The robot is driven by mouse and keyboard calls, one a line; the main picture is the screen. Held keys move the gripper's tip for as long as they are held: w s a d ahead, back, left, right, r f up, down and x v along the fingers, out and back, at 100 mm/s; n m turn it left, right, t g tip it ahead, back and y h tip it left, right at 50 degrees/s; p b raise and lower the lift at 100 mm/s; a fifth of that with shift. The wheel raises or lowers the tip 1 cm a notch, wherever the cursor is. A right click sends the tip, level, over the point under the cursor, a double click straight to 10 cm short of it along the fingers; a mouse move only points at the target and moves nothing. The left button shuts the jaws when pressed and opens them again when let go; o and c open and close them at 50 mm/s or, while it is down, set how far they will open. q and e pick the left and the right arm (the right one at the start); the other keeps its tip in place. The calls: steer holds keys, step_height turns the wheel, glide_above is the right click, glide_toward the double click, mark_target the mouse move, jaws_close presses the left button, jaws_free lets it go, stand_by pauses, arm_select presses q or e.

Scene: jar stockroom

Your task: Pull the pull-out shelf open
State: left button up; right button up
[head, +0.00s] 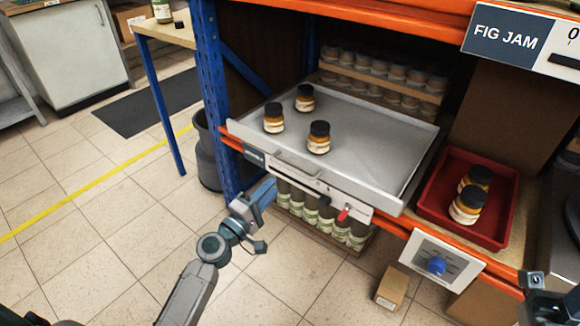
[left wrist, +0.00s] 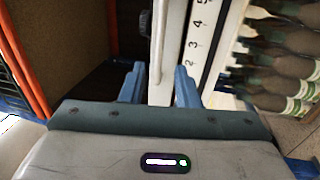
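The pull-out shelf (head: 365,130) is a grey metal tray in the orange-and-blue rack, with three dark-lidded jars on it. Its bar handle (head: 298,168) is on the front face. My left gripper (head: 265,190) is in front of the shelf, just below and left of the handle. In the left wrist view its two blue fingers (left wrist: 159,84) are apart, with the pale handle bar (left wrist: 158,40) lined up with the gap between them. Contact cannot be told. My right gripper (head: 537,282) is partly cut off at the lower right; its fingers are unclear.
A red catch (head: 344,213) sits on the shelf's front. A red tray (head: 465,225) with two jars is at the right, above a panel with a blue knob (head: 436,266). A small carton (head: 391,288) lies on the floor. Floor in front of the shelf is otherwise clear.

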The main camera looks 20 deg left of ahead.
mark_target(289, 169)
arm_select(q)
steer(key=p+x, duration=0.1)
steer(key=x, duration=0.8)
steer(key=shift+w, duration=0.1)
steer(key=shift+c, duration=0.2)
jaws_close()
